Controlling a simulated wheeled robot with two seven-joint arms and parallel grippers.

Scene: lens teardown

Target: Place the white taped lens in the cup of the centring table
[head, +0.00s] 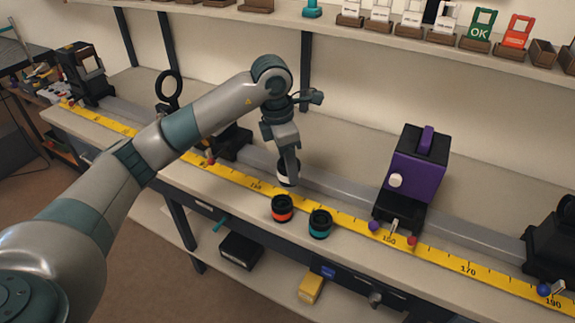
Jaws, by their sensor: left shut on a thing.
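My left gripper (289,158) reaches down over the bench from the left and is shut on the white taped lens (286,179). The lens is a small dark cylinder with a white band. It is just behind the yellow ruler, near the grey rail; I cannot tell whether it touches anything below. The gripper hides its upper part. I cannot make out the centring table or its cup for certain. My right gripper is not in view.
A red-banded lens (282,209) and a teal-banded lens (320,224) stand on the bench in front of the yellow ruler (345,220). A purple box (418,165) stands on the rail (345,193) to the right. A black ring holder (169,88) is behind my arm.

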